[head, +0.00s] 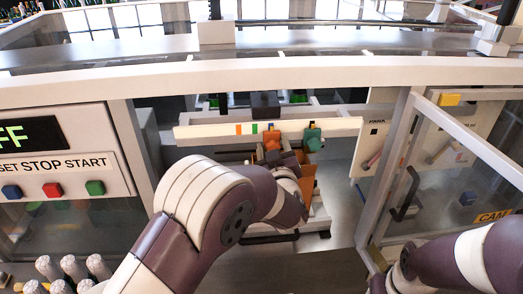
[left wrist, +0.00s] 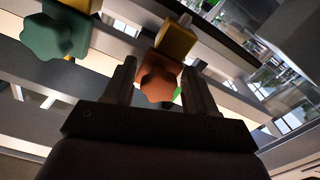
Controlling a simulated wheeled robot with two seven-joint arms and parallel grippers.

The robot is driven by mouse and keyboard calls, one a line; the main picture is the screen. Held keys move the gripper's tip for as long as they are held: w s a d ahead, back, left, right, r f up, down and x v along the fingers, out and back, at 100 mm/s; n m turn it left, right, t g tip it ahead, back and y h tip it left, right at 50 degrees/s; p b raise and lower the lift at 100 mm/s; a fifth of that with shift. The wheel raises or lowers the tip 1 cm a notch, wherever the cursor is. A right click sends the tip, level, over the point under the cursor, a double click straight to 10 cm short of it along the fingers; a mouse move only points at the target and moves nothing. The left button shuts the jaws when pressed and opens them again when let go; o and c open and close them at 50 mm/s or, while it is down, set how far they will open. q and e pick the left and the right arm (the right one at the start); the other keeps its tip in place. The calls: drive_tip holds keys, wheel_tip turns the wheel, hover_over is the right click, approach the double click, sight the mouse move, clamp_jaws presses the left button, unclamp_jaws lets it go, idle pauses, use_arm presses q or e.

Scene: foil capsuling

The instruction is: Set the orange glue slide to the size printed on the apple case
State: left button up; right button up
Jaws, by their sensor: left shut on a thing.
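The orange glue slide (head: 272,146) sits on a pale rail (head: 345,127) inside the machine opening; its lobed orange knob (left wrist: 158,84) shows in the left wrist view. My left gripper (head: 284,160) is at the slide, its fingers (left wrist: 159,88) on either side of the orange knob and shut on it. In the head view my wrist and gripper partly cover the slide's lower part. The slide's exact setting is too small to read. No apple case or printed size can be made out. My right arm is at the lower right; its gripper is not in view.
A green slide (head: 312,138) with its own lobed knob (left wrist: 56,37) stands close beside the orange one. An open clear door (head: 455,175) stands to the right. Button panel (head: 55,178) is at left.

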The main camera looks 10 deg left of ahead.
use_arm(q)
drive_tip(key=o, duration=1.1)
drive_tip(key=shift+s, duration=0.1)
drive_tip(key=b+v, duration=0.3)
drive_tip(key=v, duration=0.9)
drive_tip(key=shift+s+r+b, duration=0.1)
drive_tip(key=shift+s+b, duration=0.2)
drive_tip(key=shift+b, duration=0.05)
